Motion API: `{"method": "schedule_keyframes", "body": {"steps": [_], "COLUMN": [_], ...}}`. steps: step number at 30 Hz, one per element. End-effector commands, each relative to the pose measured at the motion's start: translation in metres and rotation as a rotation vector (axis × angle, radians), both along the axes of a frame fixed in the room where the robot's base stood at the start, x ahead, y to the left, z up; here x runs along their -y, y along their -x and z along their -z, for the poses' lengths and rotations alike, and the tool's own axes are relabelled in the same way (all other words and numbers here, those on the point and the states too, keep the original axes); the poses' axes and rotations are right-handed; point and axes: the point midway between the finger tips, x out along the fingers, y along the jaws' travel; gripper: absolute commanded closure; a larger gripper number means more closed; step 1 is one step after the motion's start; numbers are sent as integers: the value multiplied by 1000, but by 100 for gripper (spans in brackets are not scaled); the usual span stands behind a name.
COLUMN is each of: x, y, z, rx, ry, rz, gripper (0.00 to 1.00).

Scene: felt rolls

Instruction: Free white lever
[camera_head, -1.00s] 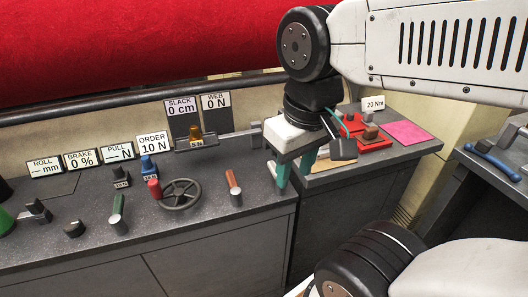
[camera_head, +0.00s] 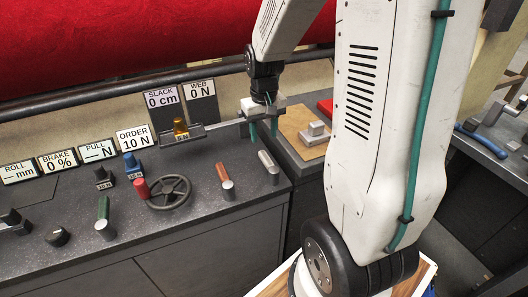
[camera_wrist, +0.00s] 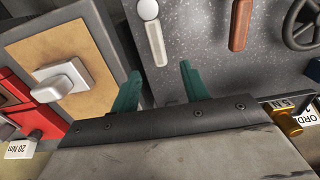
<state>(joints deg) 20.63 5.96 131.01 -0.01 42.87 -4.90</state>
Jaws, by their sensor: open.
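The white lever (camera_head: 267,161) is a pale bar on a silver round base at the right end of the grey console top. In the wrist view the white lever (camera_wrist: 154,38) points toward my gripper, its lower end lying between the lines of the two fingers. My gripper (camera_head: 264,130) is open, with teal fingers pointing down just behind the lever. In the wrist view my gripper (camera_wrist: 160,72) shows nothing held. I cannot tell whether a finger touches the lever.
A red-brown lever (camera_head: 225,180), a black handwheel (camera_head: 168,192) and a green lever (camera_head: 104,208) stand to the left.

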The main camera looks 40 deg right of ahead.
Motion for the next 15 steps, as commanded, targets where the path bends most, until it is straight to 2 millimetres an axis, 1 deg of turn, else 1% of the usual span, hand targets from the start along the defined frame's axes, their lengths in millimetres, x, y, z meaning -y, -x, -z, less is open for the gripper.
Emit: {"method": "schedule_keyframes", "body": {"steps": [5, 12, 15], "x": [5, 4, 4], "y": [-3, -2, -2], "z": [18, 57, 70], "rx": [-5, -6, -6], "ry": [-2, -3, -3], "rz": [7, 6, 6], "gripper": [55, 55, 55]}}
